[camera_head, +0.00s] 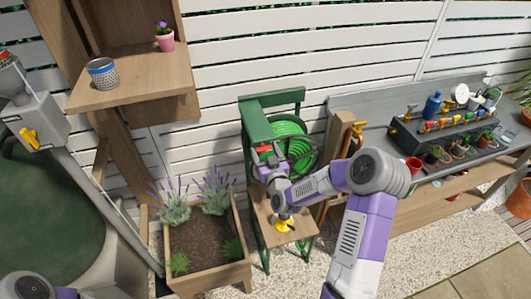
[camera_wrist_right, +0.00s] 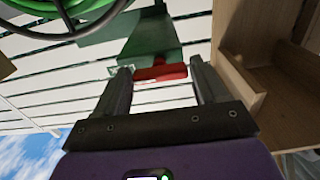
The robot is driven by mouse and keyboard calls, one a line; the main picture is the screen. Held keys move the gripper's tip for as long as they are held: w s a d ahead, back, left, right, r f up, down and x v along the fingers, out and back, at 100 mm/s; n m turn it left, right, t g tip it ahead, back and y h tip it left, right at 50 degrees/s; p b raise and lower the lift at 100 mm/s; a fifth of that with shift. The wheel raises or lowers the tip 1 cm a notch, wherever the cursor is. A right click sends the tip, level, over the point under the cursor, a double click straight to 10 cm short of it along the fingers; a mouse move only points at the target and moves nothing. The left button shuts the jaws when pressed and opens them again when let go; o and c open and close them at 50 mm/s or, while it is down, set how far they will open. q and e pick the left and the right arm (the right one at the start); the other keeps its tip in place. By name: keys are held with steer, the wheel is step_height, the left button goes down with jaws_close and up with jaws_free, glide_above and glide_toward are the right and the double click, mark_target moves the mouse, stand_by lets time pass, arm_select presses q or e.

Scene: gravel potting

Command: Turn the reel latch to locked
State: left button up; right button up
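The green hose reel (camera_head: 292,142) is mounted on a green frame against the white slatted fence. Its red latch (camera_head: 264,149) is at the reel's left side, and it also shows in the right wrist view as a red bar (camera_wrist_right: 161,72) in front of a green plate. My right gripper (camera_head: 266,160) is at the latch. In the wrist view its two fingers are wide apart, one near each end of the red bar; I cannot tell whether they touch it. My left gripper is not in view; only part of my left arm shows at the lower left.
A wooden seat below the reel holds a yellow object (camera_head: 284,225). A planter box (camera_head: 208,283) with lavender stands left of it. A wooden shelf (camera_head: 135,88) is at upper left. A grey potting bench (camera_head: 372,106) with pots and tools is at right.

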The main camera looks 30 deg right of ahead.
steer(key=c, duration=0.7)
steer(key=shift+o, duration=0.2)
steer(key=shift+f+m+b, duration=0.1)
steer(key=shift+m+b, duration=1.55)
steer(key=shift+m, duration=0.15)
steer(key=shift+m+b, duration=6.1)
steer(key=shift+m, duration=1.1)
steer(key=o, duration=1.1)
steer(key=shift+c, duration=0.2)
